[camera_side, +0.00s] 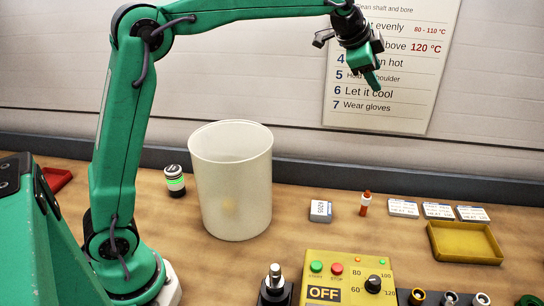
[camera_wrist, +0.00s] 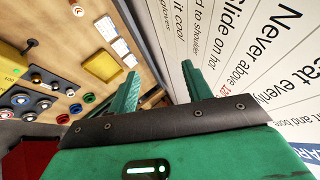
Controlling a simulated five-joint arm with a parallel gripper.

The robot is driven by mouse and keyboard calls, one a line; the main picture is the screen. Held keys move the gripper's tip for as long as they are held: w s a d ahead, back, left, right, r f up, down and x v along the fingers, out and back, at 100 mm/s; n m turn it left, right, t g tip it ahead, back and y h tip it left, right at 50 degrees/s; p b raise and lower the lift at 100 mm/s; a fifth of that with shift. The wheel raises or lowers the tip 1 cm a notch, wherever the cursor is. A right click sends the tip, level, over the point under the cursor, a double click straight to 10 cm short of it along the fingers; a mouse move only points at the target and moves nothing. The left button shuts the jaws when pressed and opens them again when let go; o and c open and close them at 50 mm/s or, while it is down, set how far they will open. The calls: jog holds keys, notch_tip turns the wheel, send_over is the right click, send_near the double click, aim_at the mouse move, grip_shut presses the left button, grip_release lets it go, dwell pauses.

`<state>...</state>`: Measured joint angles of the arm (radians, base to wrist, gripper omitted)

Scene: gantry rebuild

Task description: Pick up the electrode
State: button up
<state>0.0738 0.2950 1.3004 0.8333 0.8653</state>
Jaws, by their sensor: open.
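No object in view is clearly recognisable as an electrode. A small upright orange-red piece with a white band (camera_side: 366,204) stands on the bench between a white box and some cards; I cannot tell whether it is the electrode. My gripper (camera_side: 371,76) is high above the bench, in front of the wall sign, and apart from everything on the bench. In the wrist view its two green fingers (camera_wrist: 160,70) are spread with nothing between them. The bench shows beyond them, at a steep tilt.
A tall white bin (camera_side: 231,190) stands between my arm and the small piece. A dark jar (camera_side: 174,182) stands left of it. A white box (camera_side: 321,211), yellow tray (camera_side: 464,243) and yellow control box (camera_side: 345,275) are nearby. A wall sign (camera_side: 395,65) is behind.

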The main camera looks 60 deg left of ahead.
aim_at(368, 191)
jog(key=d+f+g, duration=0.1)
jog(key=f+g, duration=0.1)
jog(key=f, duration=0.7)
jog(key=d+f+g, duration=0.2)
jog(key=f+g, duration=0.1)
jog(key=f, duration=0.7)
jog(key=d+f+g, duration=0.2)
jog(key=f+g, duration=0.1)
jog(key=f, duration=0.6)
jog(key=shift+f+y, duration=0.3)
jog(key=shift+f, duration=0.05)
jog(key=shift+f, duration=0.15)
jog(key=shift+f, duration=3.75)
jog(key=shift+d, duration=0.1)
grip_shut()
